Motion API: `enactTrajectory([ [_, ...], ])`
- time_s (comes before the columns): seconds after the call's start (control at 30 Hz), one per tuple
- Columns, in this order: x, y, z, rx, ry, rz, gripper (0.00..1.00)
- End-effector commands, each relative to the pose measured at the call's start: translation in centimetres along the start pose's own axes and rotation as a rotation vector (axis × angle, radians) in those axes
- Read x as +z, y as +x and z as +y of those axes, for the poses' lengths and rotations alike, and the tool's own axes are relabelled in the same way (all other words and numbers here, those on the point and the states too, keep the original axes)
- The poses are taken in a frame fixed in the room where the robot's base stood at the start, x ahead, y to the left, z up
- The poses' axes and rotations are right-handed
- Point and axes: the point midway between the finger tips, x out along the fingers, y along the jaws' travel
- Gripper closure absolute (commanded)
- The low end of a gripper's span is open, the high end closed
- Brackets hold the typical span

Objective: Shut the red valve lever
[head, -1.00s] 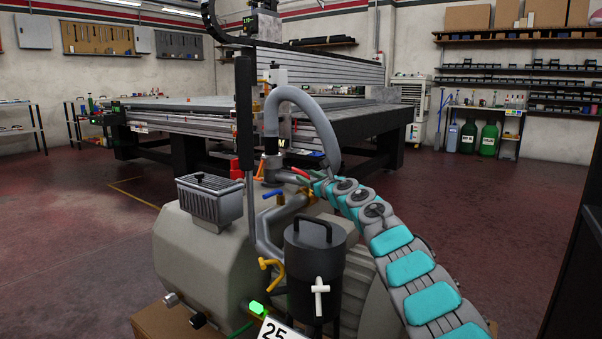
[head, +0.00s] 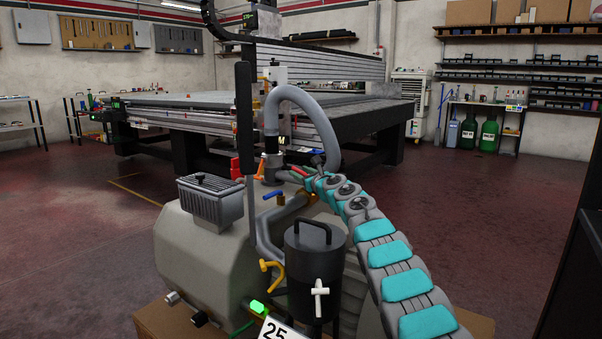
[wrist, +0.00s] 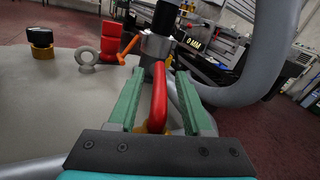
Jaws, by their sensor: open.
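The red valve lever (wrist: 160,98) stands out in the wrist view, running up from its yellow valve body toward the grey pipe fitting (wrist: 156,44). My gripper (wrist: 158,80) is open, with one green finger on each side of the lever and visible gaps between. In the head view, my gripper (head: 296,173) is at the pipe fitting on top of the pump, and only a little of the red lever (head: 299,170) shows between the fingers.
An orange lever (wrist: 130,47) sits just left of the fitting. A blue lever (head: 272,194) is below it. A thick grey hose (head: 325,125) arches over to the right. A black post (head: 244,120) and a black canister (head: 315,262) stand close by.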

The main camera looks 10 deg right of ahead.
Motion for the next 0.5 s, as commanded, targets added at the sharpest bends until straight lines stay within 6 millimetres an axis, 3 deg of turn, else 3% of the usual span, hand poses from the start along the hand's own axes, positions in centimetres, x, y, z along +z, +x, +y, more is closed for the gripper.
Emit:
enactTrajectory([
  [0.23,-0.02,0.02,0.02,0.0,0.0,0.0,0.5],
  [0.5,-0.04,0.02,0.01,0.0,0.001,0.0,0.81],
])
